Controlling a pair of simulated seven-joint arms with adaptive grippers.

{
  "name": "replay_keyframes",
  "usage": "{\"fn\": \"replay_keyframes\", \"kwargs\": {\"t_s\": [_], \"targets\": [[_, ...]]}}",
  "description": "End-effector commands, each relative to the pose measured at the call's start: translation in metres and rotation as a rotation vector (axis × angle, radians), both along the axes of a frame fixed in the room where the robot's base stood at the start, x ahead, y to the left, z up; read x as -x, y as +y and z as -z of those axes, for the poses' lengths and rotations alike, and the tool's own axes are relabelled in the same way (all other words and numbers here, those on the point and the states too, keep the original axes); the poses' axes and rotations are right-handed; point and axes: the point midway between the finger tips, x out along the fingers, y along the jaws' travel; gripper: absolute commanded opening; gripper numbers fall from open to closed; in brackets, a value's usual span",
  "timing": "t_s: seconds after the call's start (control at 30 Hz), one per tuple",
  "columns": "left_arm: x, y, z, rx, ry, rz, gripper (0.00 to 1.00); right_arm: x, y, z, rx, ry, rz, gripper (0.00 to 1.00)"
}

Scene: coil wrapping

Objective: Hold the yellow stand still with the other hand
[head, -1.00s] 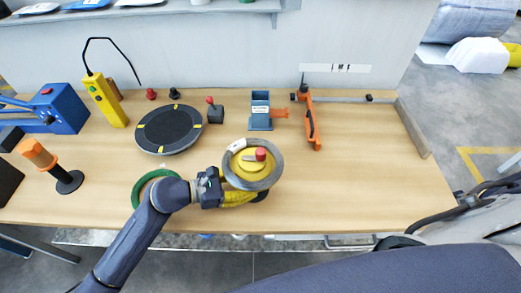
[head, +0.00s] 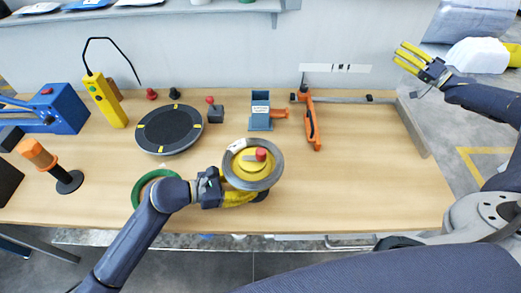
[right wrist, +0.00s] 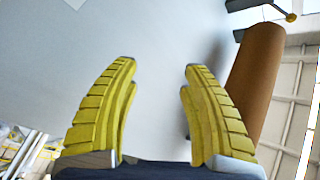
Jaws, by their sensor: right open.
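The yellow stand (head: 246,167) with a red knob on top is at the front middle of the table in the head view. A grey coil (head: 273,178) lies around its top. My left gripper (head: 240,198) is low at the stand's front, its yellow fingers partly under the coil. The coil hides the fingertips, so its grip cannot be told. My right gripper (head: 405,56) is raised beyond the table's right side, far from the stand. In the right wrist view its two yellow fingers (right wrist: 160,68) are wide apart with nothing between them.
A green ring (head: 136,190) lies left of the stand beside my left arm. A black round turntable (head: 168,128) is behind it. A blue holder (head: 261,112) and an orange tool (head: 311,122) stand at the back. The table's right front is clear.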

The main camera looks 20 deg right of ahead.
Motion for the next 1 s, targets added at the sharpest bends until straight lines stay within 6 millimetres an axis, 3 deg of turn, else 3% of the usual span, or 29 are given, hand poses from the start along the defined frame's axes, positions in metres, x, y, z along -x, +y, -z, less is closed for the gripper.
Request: {"fn": "replay_keyframes", "kwargs": {"t_s": [0.03,0.2,0.37,0.5,0.8,1.0], "targets": [[0.001,0.0,0.002,-0.003,0.002,0.0,0.14,-0.011,0.036,-0.006,0.062,-0.054,-0.072,0.46],[0.001,0.0,0.002,-0.003,0.002,0.0,0.14,-0.027,0.145,-0.017,0.297,-0.258,-0.286,0.46],[0.001,0.0,0.002,-0.003,0.002,0.0,0.14,-0.023,0.24,-0.028,0.501,-0.503,-0.467,0.46],[0.0,0.0,0.002,-0.003,0.002,0.0,0.14,-0.009,0.315,-0.04,0.655,-0.762,-0.609,0.46],[0.0,0.0,0.002,-0.003,0.002,0.0,0.14,0.049,0.443,-0.061,0.891,-1.433,-0.838,0.46],[0.0,0.0,0.002,-0.003,0.002,0.0,0.14,0.096,0.502,-0.067,0.951,-1.952,-0.924,0.46]]}}
